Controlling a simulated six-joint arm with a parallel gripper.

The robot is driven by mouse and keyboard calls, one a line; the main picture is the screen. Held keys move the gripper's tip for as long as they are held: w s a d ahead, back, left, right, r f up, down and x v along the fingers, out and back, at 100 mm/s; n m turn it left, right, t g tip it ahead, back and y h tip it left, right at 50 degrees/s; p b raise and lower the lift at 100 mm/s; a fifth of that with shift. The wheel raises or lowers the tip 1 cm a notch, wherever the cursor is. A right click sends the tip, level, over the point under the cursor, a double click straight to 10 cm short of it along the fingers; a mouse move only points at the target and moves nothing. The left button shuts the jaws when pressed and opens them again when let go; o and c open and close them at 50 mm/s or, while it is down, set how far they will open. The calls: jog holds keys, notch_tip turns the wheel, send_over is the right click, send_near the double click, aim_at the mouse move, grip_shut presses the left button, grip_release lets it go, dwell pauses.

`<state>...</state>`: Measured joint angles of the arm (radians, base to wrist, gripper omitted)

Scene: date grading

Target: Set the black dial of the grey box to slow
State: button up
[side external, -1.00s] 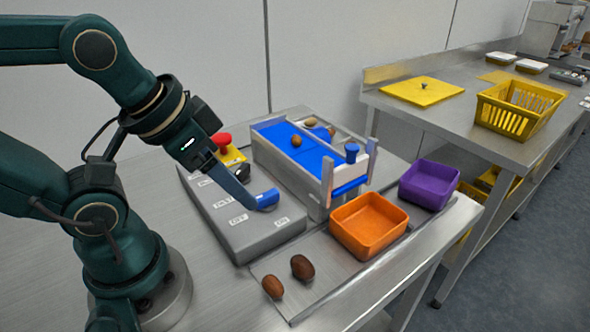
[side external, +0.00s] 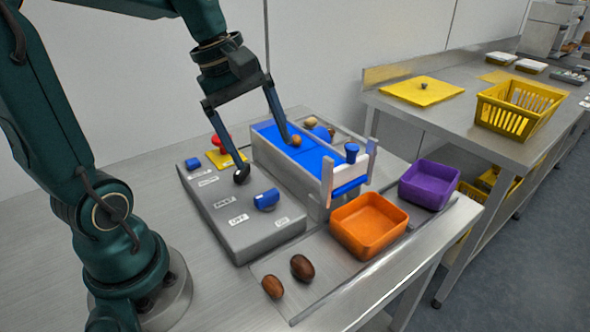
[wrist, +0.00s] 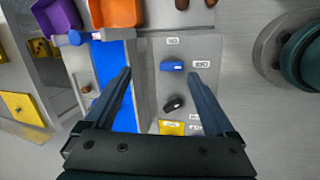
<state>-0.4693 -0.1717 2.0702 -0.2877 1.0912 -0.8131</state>
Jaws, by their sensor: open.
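The grey box (side external: 226,222) lies flat on the steel table, with printed labels on its sloping top. Its black dial (side external: 241,176) sits mid-box, partly covered by a fingertip in the side view. The dial also shows in the wrist view (wrist: 173,104), pointing obliquely; the labels beside it are too small to read, so I cannot tell its setting. My gripper (side external: 267,156) is wide open and empty above the box and belt. In the wrist view my gripper (wrist: 160,72) has the dial between its fingers, nearer the right one. Contact is not clear.
A blue knob (side external: 266,200) lies on the same box near OFF and ON labels. A red button (side external: 221,140) stands on a yellow plate. The blue belt (side external: 311,153) runs alongside. Orange (side external: 345,228) and purple (side external: 428,184) bins and two loose dates (side external: 301,267) are in front.

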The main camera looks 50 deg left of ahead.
aim_at(242, 174)
jog(key=a+f+n, duration=0.2)
jog(key=a+n, duration=0.1)
jog(key=a, duration=0.1)
jog(key=a+f+n+h, duration=0.1)
jog(key=a+f+n, duration=0.1)
jog(key=a+n, duration=0.1)
jog(key=a+f+n+h, duration=0.1)
jog(key=a+f+n, duration=0.1)
jog(key=a, duration=0.4)
jog(key=shift+f+n, duration=0.2)
jog(key=shift+n, duration=0.3)
jog(key=shift+s+f, duration=0.1)
jog(key=shift+f, duration=0.1)
jog(key=shift+x, duration=2.35)
jog(key=shift+d, duration=0.1)
